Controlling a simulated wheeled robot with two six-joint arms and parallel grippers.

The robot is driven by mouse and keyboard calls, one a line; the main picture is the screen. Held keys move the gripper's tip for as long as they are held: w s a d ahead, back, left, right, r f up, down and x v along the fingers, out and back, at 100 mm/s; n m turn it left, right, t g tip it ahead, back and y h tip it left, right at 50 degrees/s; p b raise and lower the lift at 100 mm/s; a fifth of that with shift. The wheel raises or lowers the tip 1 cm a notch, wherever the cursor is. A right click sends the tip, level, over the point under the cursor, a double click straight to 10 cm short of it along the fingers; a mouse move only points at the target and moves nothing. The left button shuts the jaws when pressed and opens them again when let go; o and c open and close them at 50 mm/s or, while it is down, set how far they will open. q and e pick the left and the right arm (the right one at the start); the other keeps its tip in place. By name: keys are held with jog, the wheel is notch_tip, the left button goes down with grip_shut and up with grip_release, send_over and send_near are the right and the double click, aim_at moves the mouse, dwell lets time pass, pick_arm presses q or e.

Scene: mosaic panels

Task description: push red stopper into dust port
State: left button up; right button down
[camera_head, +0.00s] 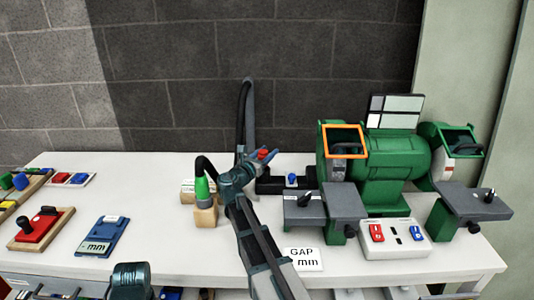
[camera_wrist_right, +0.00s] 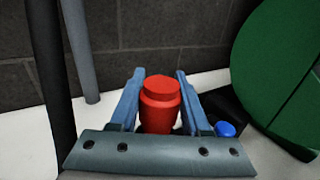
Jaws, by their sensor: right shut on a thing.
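My right gripper (camera_head: 263,154) is shut on the red stopper (camera_head: 262,155). The gripper is behind the left end of a low black part (camera_head: 270,184) left of the green bench grinder (camera_head: 385,157). A blue knob or plug (camera_head: 291,179) is on that black part. I cannot make out an open dust port. The stopper's lower end is hidden by the gripper.
A grey hose (camera_head: 247,110) rises behind the gripper. A switch box (camera_head: 395,238) and gap card (camera_head: 303,259) lie in front. Clear white table (camera_head: 150,175) lies at left-centre.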

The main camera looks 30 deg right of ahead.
jog(key=shift+f+b, duration=1.55)
dwell(0.4)
jog(key=shift+c, duration=1.4)
grip_release()
jog(key=v, duration=1.4)
jog(key=shift+w+r, duration=0.1)
jog(key=x, duration=1.4)
